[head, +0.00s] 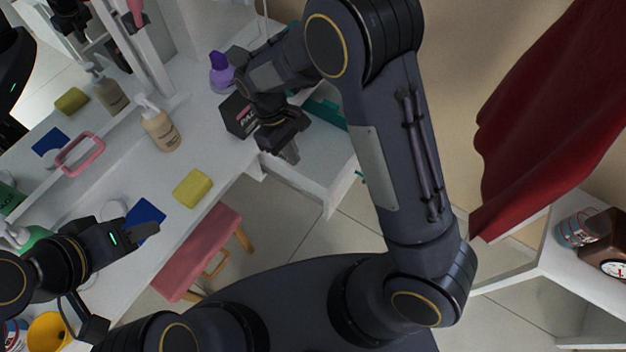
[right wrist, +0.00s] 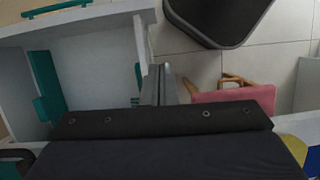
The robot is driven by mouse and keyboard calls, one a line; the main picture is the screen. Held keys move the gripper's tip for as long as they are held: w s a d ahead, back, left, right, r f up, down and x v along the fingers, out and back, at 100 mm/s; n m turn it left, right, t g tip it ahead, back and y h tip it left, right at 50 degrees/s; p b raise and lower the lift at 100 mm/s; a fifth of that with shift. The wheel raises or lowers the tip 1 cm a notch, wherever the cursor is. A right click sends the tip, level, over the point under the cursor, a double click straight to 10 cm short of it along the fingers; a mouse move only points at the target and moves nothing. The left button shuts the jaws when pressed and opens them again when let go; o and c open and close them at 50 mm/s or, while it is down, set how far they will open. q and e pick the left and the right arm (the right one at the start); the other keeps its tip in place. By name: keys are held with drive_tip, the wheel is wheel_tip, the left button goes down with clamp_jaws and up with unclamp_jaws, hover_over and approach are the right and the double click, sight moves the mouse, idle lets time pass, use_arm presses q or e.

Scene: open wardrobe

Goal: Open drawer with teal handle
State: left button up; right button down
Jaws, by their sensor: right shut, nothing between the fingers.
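The drawer (head: 300,178) stands pulled out of the white dressing table, and its inside shows. Its teal handle (head: 361,177) is a small sliver at the outer front in the head view; it shows longer at the top left of the right wrist view (right wrist: 55,8). My right gripper (head: 288,152) is shut and empty, pointing down by the drawer's side wall; its fingers show beside that wall in the right wrist view (right wrist: 158,86), apart from the handle. My left gripper (head: 142,236) is over the tabletop at left; its finger gap is unclear.
A dark box (head: 238,116), purple bottle (head: 221,74), pump bottle (head: 160,131) and yellow sponge (head: 192,188) stand on the table. A pink stool (head: 205,255) is in front of it. Teal pieces (right wrist: 45,85) lie inside the drawer. A red cloth (head: 545,115) hangs at right.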

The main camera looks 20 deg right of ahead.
drive_tip(key=shift+n+h, duration=0.3)
drive_tip(key=x, duration=0.4)
drive_tip(key=s+d+p+x, duration=0.1)
drive_tip(key=x, duration=0.3)
drive_tip(key=s+r+x, duration=0.1)
drive_tip(key=x, duration=0.3)
drive_tip(key=shift+d+f+p, duration=0.25)
drive_tip(key=shift+f+p, duration=0.05)
drive_tip(key=shift+d, duration=0.1)
